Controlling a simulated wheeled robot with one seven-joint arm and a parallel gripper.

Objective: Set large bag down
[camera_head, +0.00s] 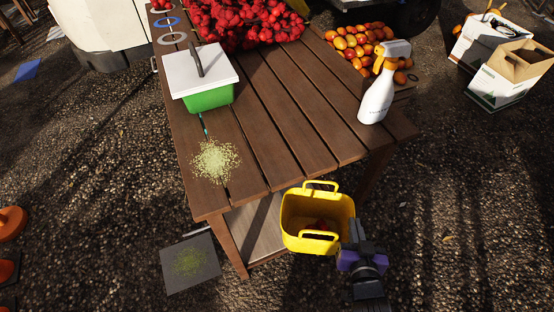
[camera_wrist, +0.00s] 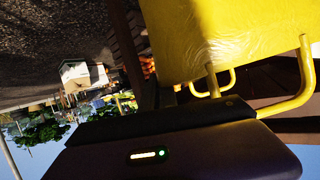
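The large bag (camera_head: 290,222) is yellow and open-topped with two looped handles. It is upright at the near end of the wooden table (camera_head: 270,150), with something red inside. My gripper (camera_head: 345,247) is at the bag's near right side, by the near handle. In the wrist view, which is upside down, the bag (camera_wrist: 195,40) fills the upper right, and its near handle runs behind the dark edge of my gripper (camera_wrist: 235,105). My gripper appears shut on this handle; its fingertips are hidden. I cannot tell whether the bag's bottom touches anything.
A white-lidded green box (camera_head: 208,98), a spray bottle (camera_head: 377,98) and a green scatter (camera_head: 215,161) are on the tabletop. Red produce (camera_head: 245,22) lies at its far end. A dark square mat (camera_head: 190,263) is on the gravel at left. Gravel to the right is open.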

